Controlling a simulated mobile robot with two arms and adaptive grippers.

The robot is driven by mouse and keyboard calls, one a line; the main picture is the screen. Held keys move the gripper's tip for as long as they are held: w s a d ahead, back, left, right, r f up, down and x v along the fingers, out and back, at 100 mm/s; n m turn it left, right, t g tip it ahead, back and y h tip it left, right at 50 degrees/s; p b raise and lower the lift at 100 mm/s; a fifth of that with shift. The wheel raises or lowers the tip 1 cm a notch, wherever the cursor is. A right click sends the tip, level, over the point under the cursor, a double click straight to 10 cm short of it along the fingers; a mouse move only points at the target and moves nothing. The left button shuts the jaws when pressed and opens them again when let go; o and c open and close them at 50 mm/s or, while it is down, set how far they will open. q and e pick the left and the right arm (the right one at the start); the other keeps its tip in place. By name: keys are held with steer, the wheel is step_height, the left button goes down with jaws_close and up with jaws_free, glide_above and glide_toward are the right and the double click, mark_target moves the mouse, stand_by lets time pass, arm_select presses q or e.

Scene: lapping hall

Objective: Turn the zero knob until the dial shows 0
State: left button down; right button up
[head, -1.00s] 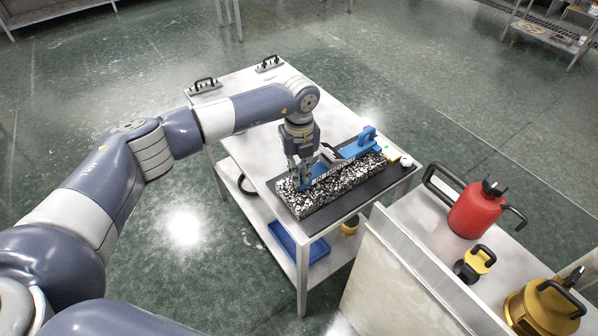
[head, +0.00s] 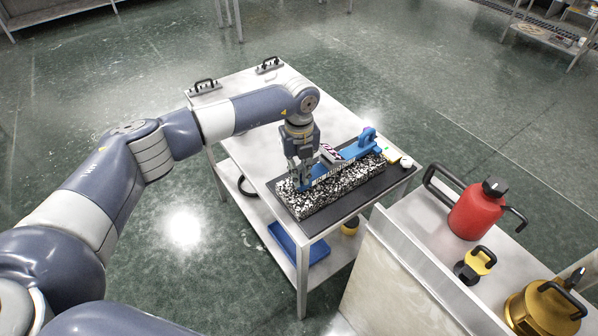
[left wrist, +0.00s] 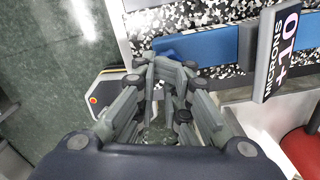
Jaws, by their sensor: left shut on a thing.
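A blue instrument (head: 362,147) lies along a black-and-white speckled block (head: 340,190). My left gripper (head: 303,186) points down at the near left end of the instrument and is shut there. In the left wrist view the shut fingers (left wrist: 168,68) meet over the end of the blue bar (left wrist: 212,46). My right gripper is out of view.
The block rests on a dark mat (head: 380,182) on a metal cart (head: 245,130). A small yellow-and-white item (head: 405,161) lies by the mat. A red can (head: 477,211) and yellow items (head: 482,259) stand on the bench at right.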

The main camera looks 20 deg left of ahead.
arm_select(q)
steer(key=c, duration=1.3)
jaws_free()
steer(key=shift+c, duration=0.2)
steer(key=shift+r, duration=0.1)
steer(key=shift+r+p, duration=1.65)
steer(key=shift+r, duration=0.85)
step_height(320, 180, up, 7)
steer(key=p, duration=0.4)
steer(key=shift+r, duration=0.15)
